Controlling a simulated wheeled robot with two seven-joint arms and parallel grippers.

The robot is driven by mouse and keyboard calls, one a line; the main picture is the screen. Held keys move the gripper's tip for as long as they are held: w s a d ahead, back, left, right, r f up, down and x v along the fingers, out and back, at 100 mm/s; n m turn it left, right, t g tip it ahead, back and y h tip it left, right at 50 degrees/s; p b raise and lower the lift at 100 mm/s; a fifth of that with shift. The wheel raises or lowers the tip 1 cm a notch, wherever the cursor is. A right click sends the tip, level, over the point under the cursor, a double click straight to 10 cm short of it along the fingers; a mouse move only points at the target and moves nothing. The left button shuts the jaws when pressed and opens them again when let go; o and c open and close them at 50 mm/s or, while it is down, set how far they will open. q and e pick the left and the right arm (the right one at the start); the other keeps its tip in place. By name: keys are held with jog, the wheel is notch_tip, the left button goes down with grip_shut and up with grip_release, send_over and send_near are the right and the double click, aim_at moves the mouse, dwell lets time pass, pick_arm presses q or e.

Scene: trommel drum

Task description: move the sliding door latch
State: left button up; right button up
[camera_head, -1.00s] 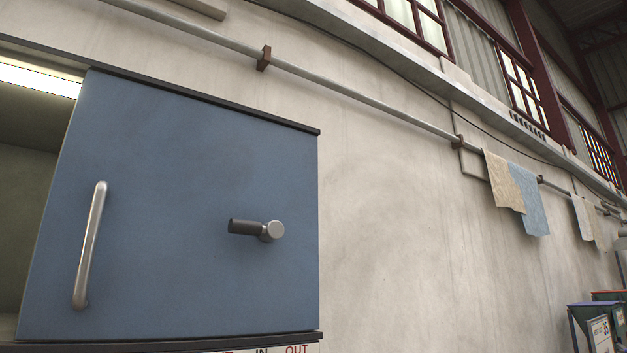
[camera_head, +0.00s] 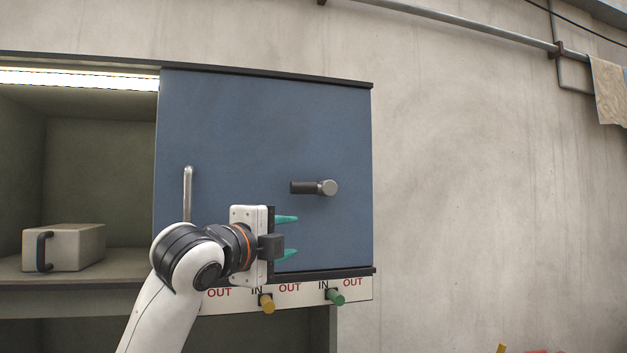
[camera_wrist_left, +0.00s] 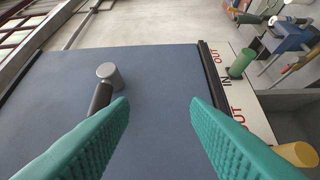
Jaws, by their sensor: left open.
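The blue sliding door (camera_head: 250,130) covers the right part of a cabinet, and its left part stands open. The latch (camera_head: 315,188), a dark grip with a round metal end, lies level on the door; it also shows in the left wrist view (camera_wrist_left: 104,86). A vertical metal handle (camera_head: 187,192) is at the door's left side. My left gripper (camera_head: 287,237) is open and empty in front of the door, below and left of the latch. Its teal fingers (camera_wrist_left: 160,125) are apart in the wrist view, with the latch beyond the left finger. My right gripper is not in view.
Below the door, a label strip (camera_head: 300,293) reads IN and OUT and carries a yellow knob (camera_head: 267,303) and a green knob (camera_head: 335,296). A box with a dark handle (camera_head: 68,246) sits inside the open cabinet. Bare wall (camera_head: 470,200) lies to the right.

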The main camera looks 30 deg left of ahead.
pick_arm(q)
jog(key=m+t, duration=0.1)
send_near(298, 189)
jog(key=w+p, duration=0.2)
jog(key=w, duration=0.1)
jog(key=w+p, duration=0.2)
jog(key=w, duration=0.1)
jog(key=w+r+p, duration=0.1)
jog(key=w+p, duration=0.1)
jog(key=w, duration=0.1)
jog(key=shift+w+a+r, duration=0.1)
jog(key=shift+a+r, duration=0.05)
jog(key=shift+a, duration=0.05)
jog(key=shift+w+p, duration=0.4)
jog(key=shift+w, duration=0.2)
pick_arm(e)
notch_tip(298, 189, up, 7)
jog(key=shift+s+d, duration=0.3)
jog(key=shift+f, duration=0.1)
pick_arm(q)
grip_shut()
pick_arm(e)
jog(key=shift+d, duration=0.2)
